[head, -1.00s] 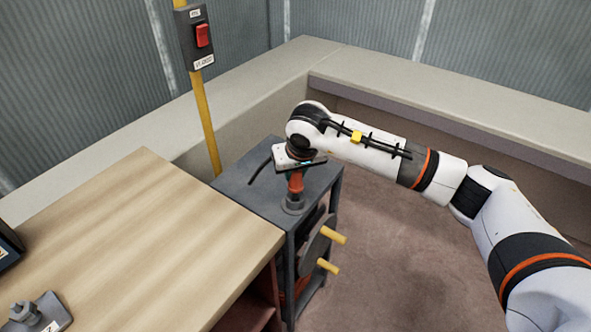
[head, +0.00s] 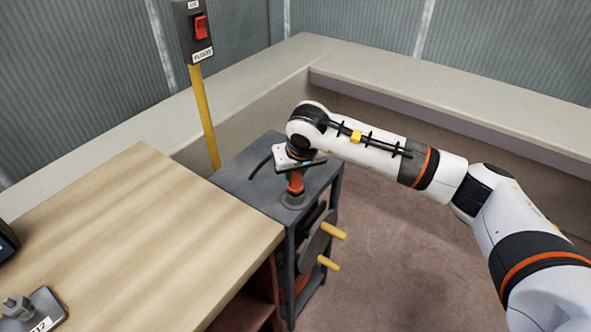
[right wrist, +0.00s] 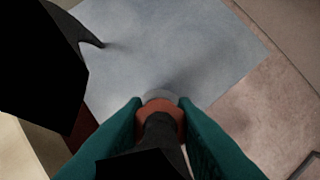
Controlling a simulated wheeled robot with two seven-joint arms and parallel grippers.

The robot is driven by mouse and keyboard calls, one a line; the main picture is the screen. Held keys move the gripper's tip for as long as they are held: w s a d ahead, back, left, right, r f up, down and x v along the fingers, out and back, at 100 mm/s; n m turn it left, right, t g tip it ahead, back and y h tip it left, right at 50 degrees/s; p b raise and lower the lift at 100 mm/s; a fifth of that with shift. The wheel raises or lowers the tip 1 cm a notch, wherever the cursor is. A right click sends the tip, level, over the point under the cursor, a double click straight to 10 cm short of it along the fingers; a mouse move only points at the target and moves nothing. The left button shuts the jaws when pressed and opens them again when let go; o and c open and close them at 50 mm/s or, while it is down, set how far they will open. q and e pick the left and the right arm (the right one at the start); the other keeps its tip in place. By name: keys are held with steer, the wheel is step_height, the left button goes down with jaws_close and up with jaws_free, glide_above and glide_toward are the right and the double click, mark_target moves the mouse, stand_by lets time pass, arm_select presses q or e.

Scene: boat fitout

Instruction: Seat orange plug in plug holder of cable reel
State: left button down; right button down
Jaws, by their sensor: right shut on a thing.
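The orange plug (head: 295,184) is upright in my right gripper (head: 297,166), above the dark grey cable reel (head: 258,183). The round grey plug holder (head: 293,201) on the reel's top is directly below the plug. The plug's lower end meets or overlaps the holder in the picture; I cannot tell how deep it sits. In the right wrist view, the teal fingers of my right gripper (right wrist: 160,122) close on both sides of the plug (right wrist: 163,107), with the holder's grey rim (right wrist: 158,94) just beyond. My left gripper is out of view.
A wooden table (head: 140,215) stands left of the reel, with a grey fitting (head: 38,310) on its near corner. A yellow post with a red switch (head: 201,28) rises behind. Yellow handles (head: 333,231) stick out of the reel's side. Carpet on the right is clear.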

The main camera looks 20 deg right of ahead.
steer(key=shift+f+b, duration=0.45)
steer(key=shift+f, duration=0.05)
steer(key=c, duration=1.1)
jaws_free()
steer(key=shift+r, duration=0.1)
steer(key=v, duration=1.2)
steer(key=shift+b, duration=0.35)
